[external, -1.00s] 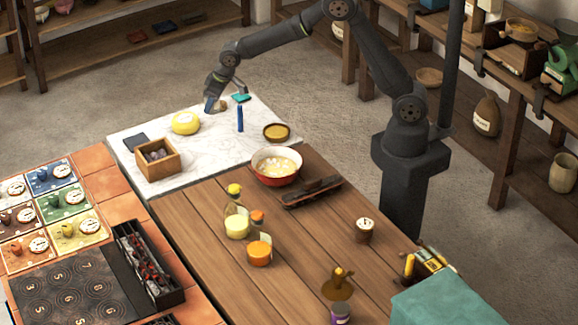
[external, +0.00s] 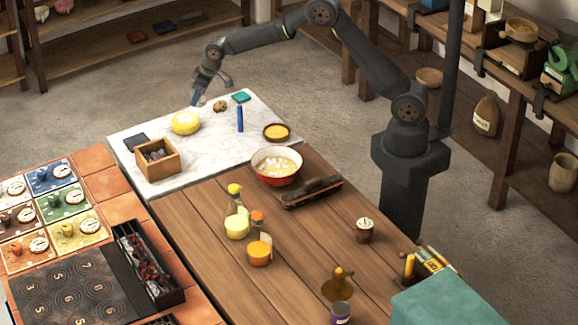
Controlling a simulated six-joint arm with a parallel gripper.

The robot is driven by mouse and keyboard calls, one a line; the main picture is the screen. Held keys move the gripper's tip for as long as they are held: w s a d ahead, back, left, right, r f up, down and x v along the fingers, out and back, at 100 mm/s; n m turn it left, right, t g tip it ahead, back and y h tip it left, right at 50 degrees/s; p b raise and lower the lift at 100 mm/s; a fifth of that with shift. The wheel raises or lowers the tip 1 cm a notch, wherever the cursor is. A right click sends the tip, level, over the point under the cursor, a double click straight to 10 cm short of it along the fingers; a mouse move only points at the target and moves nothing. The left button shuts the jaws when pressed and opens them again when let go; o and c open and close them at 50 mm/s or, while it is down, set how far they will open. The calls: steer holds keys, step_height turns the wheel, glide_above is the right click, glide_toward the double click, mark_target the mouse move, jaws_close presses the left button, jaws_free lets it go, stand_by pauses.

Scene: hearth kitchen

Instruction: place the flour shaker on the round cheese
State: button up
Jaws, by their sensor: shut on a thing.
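The round cheese (external: 186,123) is a yellow wheel lying on the white marble slab, with nothing on top. My gripper (external: 197,97) is above the slab's back edge, behind and slightly right of the cheese in the picture. It is shut on a small, pale thing (external: 203,101), which appears to be the flour shaker. The fingers hide most of it, and its details are too small to make out. The held thing looks clear of the cheese.
A red pot (external: 277,167) stands closer.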

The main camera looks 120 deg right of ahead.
steer(key=shift+w+a+f, duration=0.15)
steer(key=shift+w+f, duration=0.2)
steer(key=shift+w, duration=0.15)
steer(key=shift+w+a+f, duration=0.15)
steer(key=shift+w+f, duration=0.2)
steer(key=shift+w, duration=0.15)
steer(key=shift+f, duration=1.85)
steer(key=shift+f, duration=0.2)
steer(key=o, duration=1)
steer(key=shift+r, duration=0.1)
